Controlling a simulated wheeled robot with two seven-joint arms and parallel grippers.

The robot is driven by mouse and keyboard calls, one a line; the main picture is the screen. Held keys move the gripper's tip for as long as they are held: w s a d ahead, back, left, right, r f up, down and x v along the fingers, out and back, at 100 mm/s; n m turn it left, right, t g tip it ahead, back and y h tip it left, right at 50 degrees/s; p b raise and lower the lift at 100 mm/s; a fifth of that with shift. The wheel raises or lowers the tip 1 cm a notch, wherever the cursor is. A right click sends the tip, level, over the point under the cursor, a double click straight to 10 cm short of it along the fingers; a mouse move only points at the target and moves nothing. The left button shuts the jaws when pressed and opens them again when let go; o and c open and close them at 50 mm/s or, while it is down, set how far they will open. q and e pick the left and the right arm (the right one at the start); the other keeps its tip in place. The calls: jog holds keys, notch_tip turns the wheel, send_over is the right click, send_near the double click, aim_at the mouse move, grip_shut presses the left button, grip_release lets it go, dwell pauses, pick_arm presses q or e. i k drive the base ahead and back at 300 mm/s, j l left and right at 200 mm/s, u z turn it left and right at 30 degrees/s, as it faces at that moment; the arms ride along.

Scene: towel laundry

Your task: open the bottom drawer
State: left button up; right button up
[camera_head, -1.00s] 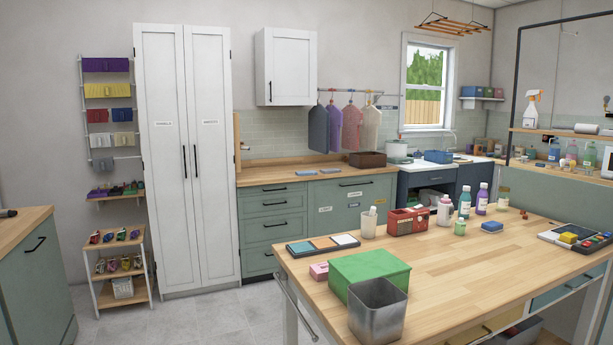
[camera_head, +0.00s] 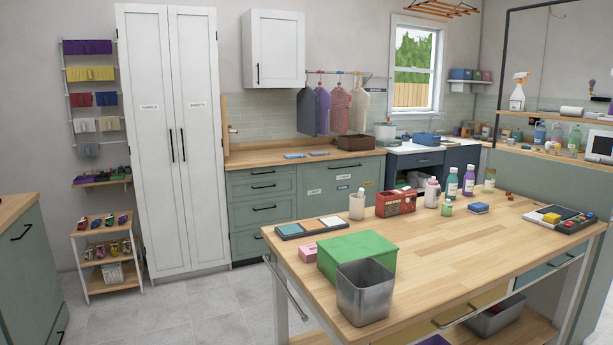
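A green drawer stack stands under the wooden counter along the back wall, right of the tall white cupboard. Its top drawer (camera_head: 263,172) and middle drawer (camera_head: 264,187) have black bar handles and are shut. A deeper drawer (camera_head: 263,211) below them is shut. The bottom drawer (camera_head: 250,243) is shut, with its handle near its top edge; the wooden worktable partly covers its right side. Neither of my grippers is in view.
The wooden worktable (camera_head: 470,245) fills the right foreground, with a green box (camera_head: 355,252) and a metal bin (camera_head: 365,292) near its left edge. Tiled floor (camera_head: 185,310) is clear on the left. A small shelf rack (camera_head: 105,252) stands left of the white cupboard (camera_head: 170,140).

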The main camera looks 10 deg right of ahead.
aim_at(249, 243)
jog(key=i+j+u, duration=0.25)
jog(key=i+u, duration=0.2)
jog(key=i, duration=0.25)
jog(key=i+j+u, duration=0.15)
jog(key=i, duration=0.55)
jog(key=i+j+u, duration=0.15)
jog(key=i, duration=0.55)
jog(key=i+z, duration=0.25)
jog(key=i, duration=1.15)
jog(key=i+z, duration=0.2)
jog(key=i, duration=0.25)
jog(key=i+z, duration=0.2)
jog(key=i, duration=0.3)
jog(key=i+j+z, duration=0.2)
jog(key=i, duration=0.25)
jog(key=i+l+z, duration=0.1)
jog(key=i+z, duration=0.7)
jog(key=i+l+z, duration=0.15)
jog(key=i, duration=0.4)
jog(key=i+l+z, duration=0.2)
jog(key=i, duration=0.35)
